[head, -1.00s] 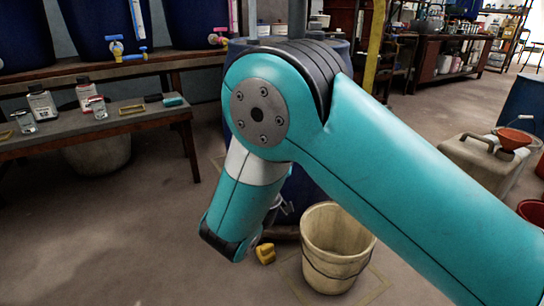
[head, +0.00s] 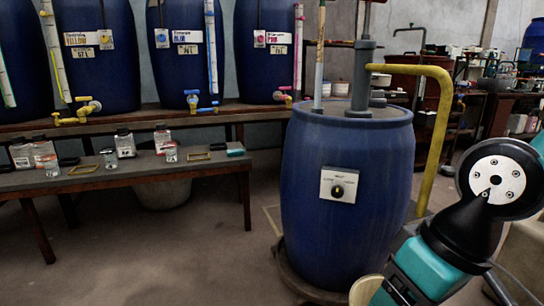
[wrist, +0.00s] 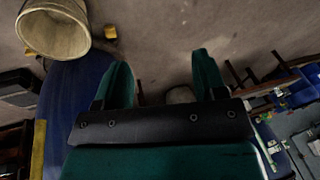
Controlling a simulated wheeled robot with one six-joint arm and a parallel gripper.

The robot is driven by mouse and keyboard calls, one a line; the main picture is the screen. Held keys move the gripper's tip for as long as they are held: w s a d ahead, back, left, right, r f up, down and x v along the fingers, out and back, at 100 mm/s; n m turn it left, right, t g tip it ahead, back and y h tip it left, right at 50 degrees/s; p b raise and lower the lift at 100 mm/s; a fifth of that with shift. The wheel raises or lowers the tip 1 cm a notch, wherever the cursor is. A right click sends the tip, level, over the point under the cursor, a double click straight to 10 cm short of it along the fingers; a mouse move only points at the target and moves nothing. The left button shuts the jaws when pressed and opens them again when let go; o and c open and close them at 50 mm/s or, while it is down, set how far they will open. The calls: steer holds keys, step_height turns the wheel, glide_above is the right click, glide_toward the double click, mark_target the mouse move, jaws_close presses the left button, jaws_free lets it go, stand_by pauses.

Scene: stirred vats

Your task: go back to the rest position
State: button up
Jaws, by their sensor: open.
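My gripper (wrist: 163,78) shows in the wrist view with its two teal fingers spread apart. Nothing is held between them; floor shows through the gap. In the head view my teal arm is at the lower right, in front of the right side of the blue stirred drum. The fingertips cannot be made out in the head view. The blue drum (head: 335,190) stands upright with a black knob on a white plate; its side also shows in the wrist view (wrist: 75,105).
A cream bucket (wrist: 52,35) is on the floor near the drum. A yellow pipe (head: 437,130) rises beside the drum. A low bench (head: 150,170) at left carries bottles and jars. Blue vats (head: 185,50) with taps stand behind it. Floor at the front left is clear.

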steer(key=s+r+p, duration=0.2)
steer(key=r+p, duration=1.7)
steer(key=r, duration=0.1)
steer(key=s+r+n+p, duration=0.1)
steer(key=s+r+p, duration=0.1)
steer(key=r+p, duration=1.7)
steer(key=shift+a+r+g+y, duration=0.2)
steer(key=shift+r+g+y, duration=0.2)
